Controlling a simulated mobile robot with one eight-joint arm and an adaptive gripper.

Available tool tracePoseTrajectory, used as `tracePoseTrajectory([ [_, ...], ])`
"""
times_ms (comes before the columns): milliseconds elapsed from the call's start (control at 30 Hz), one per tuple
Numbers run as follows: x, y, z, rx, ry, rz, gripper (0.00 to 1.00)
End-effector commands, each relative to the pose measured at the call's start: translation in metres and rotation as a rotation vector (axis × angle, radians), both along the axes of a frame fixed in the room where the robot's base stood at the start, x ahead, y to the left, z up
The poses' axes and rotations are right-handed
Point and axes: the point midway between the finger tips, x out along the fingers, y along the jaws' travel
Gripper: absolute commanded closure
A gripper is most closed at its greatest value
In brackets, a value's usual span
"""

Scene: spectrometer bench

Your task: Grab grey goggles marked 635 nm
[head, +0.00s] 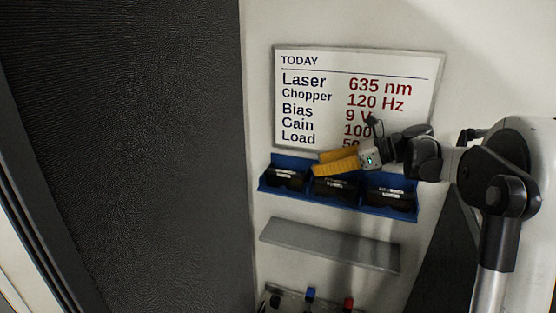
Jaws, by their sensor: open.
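Several dark goggles with small white labels sit in a blue wall rack. One pair (284,178) is at the left, one (334,187) in the middle and one (389,199) at the right. The label print is too small to read, so I cannot tell which pair is marked 635 nm. My gripper (322,162) has yellow fingers and points left, in front of the rack's upper edge. It is open and empty. Its fingers partly cover the top of the middle pair.
The blue rack (267,187) hangs below a white board (310,66) that reads "Laser 635 nm". A bare grey shelf (330,247) is below the rack. Lower still is a ledge with blue (310,294) and red (348,302) items. A dark panel (140,150) fills the left.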

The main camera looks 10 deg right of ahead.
Motion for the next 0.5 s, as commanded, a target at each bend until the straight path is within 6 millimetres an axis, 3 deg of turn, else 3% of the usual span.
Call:
tracePoseTrajectory([
  [500,0.030,0.048,-0.023,-0.001,0.000,0.000,0.53],
])
